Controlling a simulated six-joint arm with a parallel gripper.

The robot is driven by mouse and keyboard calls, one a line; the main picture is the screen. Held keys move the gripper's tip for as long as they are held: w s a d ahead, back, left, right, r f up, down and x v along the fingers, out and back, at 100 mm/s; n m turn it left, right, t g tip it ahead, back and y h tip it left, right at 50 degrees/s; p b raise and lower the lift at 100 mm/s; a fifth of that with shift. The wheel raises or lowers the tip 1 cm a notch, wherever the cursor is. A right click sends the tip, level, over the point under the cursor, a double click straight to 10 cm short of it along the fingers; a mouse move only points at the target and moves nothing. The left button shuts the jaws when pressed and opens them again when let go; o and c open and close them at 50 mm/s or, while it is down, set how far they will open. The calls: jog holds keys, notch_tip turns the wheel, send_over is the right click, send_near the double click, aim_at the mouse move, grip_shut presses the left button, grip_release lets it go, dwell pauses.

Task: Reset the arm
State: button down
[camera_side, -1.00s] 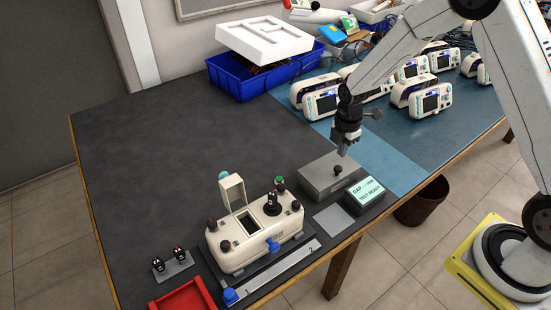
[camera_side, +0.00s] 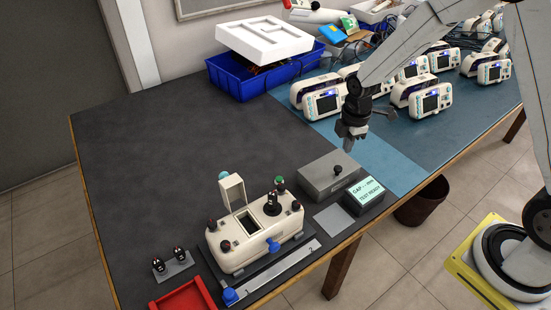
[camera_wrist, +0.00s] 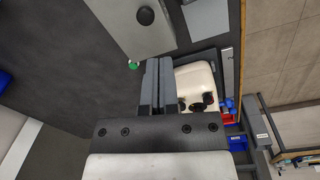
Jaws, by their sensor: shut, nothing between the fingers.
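My gripper (camera_side: 351,143) is shut and empty, in the air above the table, just behind the grey block with a black knob (camera_side: 329,176). In the wrist view, my two gripper fingers (camera_wrist: 158,72) lie side by side with nothing between them. The cream test device (camera_side: 255,240) stands at the front of the table with its small lid raised. The cream test device also shows in the wrist view (camera_wrist: 196,78), partly hidden by my fingers. The small display box (camera_side: 364,195) beside the grey block reads "TEST READY".
Several cream monitors (camera_side: 433,101) stand on the blue mat (camera_side: 392,160) behind my gripper. A blue bin (camera_side: 238,85) with a white foam tray (camera_side: 264,42) is at the back. A red tray (camera_side: 184,299) and small rack (camera_side: 173,266) are at front left. The table's left half is clear.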

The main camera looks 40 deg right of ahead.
jog(key=s+a+r+m+t, duration=0.1)
jog(key=s+r+m, duration=0.2)
jog(key=s+m, duration=0.3)
jog(key=s+a+r+m+t, duration=0.1)
jog(key=s+a+r+m, duration=0.1)
jog(key=s+r+m, duration=0.2)
jog(key=s+m, duration=0.3)
jog(key=m, duration=0.1)
jog(key=shift+s+a+m, duration=0.2)
jog(key=shift+s+m, duration=0.1)
